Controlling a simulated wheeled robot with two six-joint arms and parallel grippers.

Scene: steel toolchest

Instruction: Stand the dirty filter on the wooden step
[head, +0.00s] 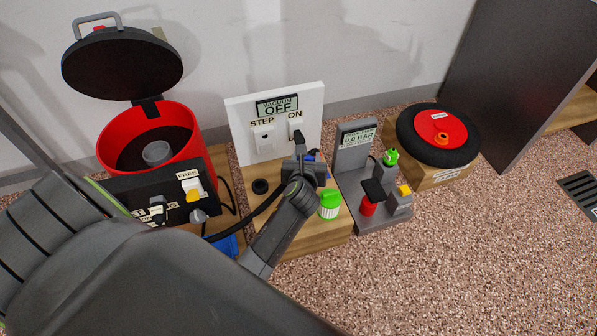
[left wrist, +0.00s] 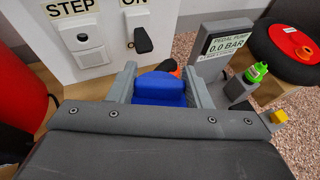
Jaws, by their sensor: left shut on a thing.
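My left gripper (head: 304,172) is over the wooden step (head: 338,232), in front of the white panel. In the left wrist view my left gripper (left wrist: 160,84) is shut on a blue thing (left wrist: 160,93), with an orange-red part behind it; the head view mostly hides it. A grey cylinder (head: 157,153), which may be the dirty filter, sits inside the open red drum (head: 185,125), away from the gripper. A white filter-like cylinder with a green cap (head: 329,205) stands upright on the step, beside my gripper. My right gripper is not in view.
The white panel (head: 237,128) reads OFF and has a STEP socket and an ON switch. A small black ring (head: 260,186) lies on the wood. The grey pedal pump (head: 352,158) stands to the right, then a wheel (head: 470,133) on a wooden block. Open carpet lies in front.

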